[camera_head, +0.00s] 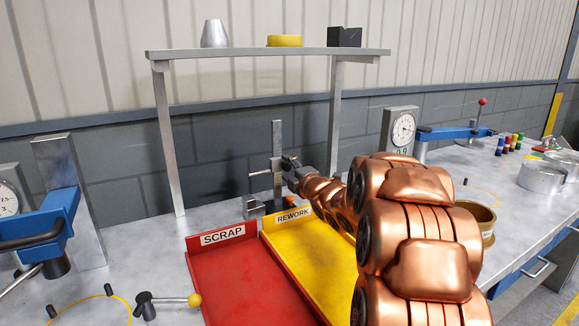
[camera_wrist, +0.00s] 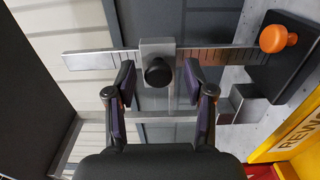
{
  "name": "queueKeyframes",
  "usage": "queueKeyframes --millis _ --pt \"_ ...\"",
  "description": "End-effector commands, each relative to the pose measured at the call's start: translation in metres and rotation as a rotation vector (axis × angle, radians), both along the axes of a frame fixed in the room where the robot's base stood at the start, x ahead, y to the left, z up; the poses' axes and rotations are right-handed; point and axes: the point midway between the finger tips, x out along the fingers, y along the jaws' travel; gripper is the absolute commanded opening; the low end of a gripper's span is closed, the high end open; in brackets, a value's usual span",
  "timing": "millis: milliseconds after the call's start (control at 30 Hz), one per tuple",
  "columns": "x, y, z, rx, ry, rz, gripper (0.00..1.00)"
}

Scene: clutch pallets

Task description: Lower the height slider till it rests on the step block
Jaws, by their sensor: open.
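The height gauge has a tall graduated column (camera_head: 278,135), seen lying sideways in the wrist view (camera_wrist: 225,56). Its grey slider (camera_wrist: 153,48) with a round black knob (camera_wrist: 158,72) sits partway along the column, clear of the base. The dark base (camera_wrist: 285,62) with an orange knob (camera_wrist: 278,38) is at the right in the wrist view. The stepped grey metal step block (camera_wrist: 238,104) stands beside the base, with a gap between it and the slider; it also shows in the head view (camera_head: 252,208). My gripper (camera_wrist: 158,76) is open, one finger on each side of the knob, apparently not touching it.
A red SCRAP tray (camera_head: 225,270) and a yellow REWORK tray (camera_head: 300,255) lie in front of the gauge. A metal shelf (camera_head: 250,54) spans above it. Dial gauges stand at left and right (camera_head: 402,128). My arm hides part of the bench.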

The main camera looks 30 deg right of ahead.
Motion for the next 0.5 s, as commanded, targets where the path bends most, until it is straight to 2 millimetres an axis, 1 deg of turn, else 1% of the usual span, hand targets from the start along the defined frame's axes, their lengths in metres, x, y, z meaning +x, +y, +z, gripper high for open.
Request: queueKeyframes --millis 100,200,500 --pt "0.0071 -0.0006 0.0020 -0.001 -0.003 0.000 0.53" --pt "0.0097 -0.0012 0.0023 -0.001 -0.004 -0.001 0.53" --pt "0.0103 -0.0019 0.0016 0.000 -0.003 -0.002 0.52"
